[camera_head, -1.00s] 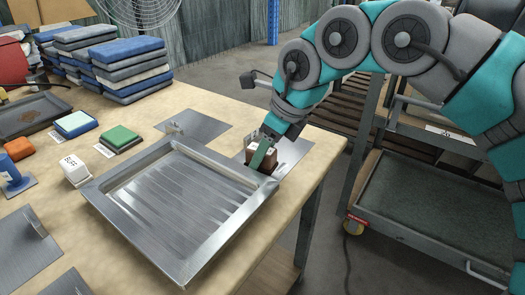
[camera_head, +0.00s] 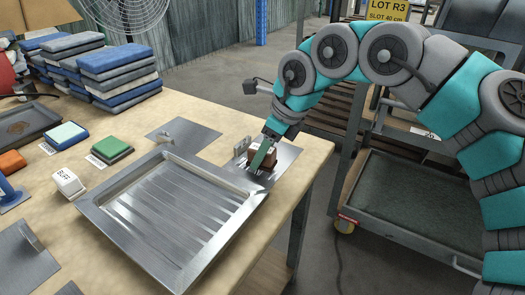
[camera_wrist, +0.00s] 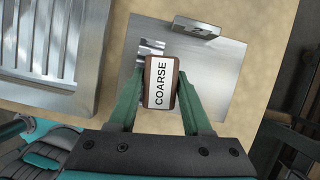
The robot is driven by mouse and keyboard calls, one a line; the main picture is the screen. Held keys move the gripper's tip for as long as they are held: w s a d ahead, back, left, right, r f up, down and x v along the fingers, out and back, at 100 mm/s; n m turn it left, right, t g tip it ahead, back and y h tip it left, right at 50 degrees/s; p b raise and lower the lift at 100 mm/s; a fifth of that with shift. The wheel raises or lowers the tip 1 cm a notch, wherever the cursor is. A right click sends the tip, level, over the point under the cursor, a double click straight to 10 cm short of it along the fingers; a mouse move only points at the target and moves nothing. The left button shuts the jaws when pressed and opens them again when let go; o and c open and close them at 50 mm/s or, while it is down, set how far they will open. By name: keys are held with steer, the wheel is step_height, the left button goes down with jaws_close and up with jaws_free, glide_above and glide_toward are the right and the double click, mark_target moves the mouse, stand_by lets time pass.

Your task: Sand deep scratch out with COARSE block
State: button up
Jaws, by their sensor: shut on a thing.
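The brown COARSE block (camera_wrist: 160,82) has a white label and sits between my green fingers in the wrist view. My gripper (camera_head: 262,158) is shut on this block (camera_head: 266,163) in the head view, over a flat metal plate (camera_head: 285,165) at the table's right side. In the wrist view my gripper (camera_wrist: 158,95) grips it from both sides. Whether the block touches the plate is hard to tell. The metal tray (camera_head: 105,215) with a raised rim lies left of my gripper. Its ribbed floor shows streaks, and I cannot tell which is the deep scratch.
A white BUFF block (camera_head: 68,184) stands left of the tray. Green (camera_head: 112,147) and blue (camera_head: 66,133) pads lie behind it. Another metal plate (camera_head: 183,135) lies behind the tray. Folded cloths (camera_head: 115,70) are stacked at the back. A cart (camera_head: 400,200) stands to the right.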

mark_target(247, 175)
steer(key=shift+s+a+f, duration=0.2)
steer(key=shift+s+a, duration=0.45)
steer(key=shift+s, duration=0.25)
steer(key=shift+s+a+f, duration=0.15)
steer(key=shift+s+a, duration=0.5)
steer(key=shift+s, duration=0.2)
jaws_close()
steer(key=shift+r, duration=0.1)
steer(key=shift+r, duration=3.05)
steer(key=shift+w, duration=0.1)
step_height(247, 175, up, 3)
